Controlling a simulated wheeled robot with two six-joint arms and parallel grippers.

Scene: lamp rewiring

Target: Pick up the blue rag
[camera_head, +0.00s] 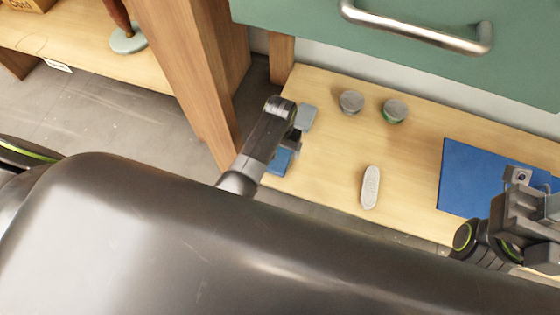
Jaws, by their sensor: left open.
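A small blue piece of cloth, which looks like the blue rag (280,161), lies at the left end of the wooden table (325,165). My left arm partly hides it. My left gripper (294,141) is over that end of the table, right above or beside the cloth. It is open, and I see nothing held in it. I cannot tell whether it touches the cloth. My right gripper (535,222) is at the right edge of the picture, over the front of a flat blue mat (468,178). Its fingers are partly cut off, so its opening is unclear.
A grey-blue flat piece (307,116) is beside the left gripper. Two round tins (351,102) (395,110) stand at the back, and a pale oblong object (370,187) lies mid-table. A green drawer front (390,40) with a metal handle overhangs the back. A wooden post (190,70) stands left.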

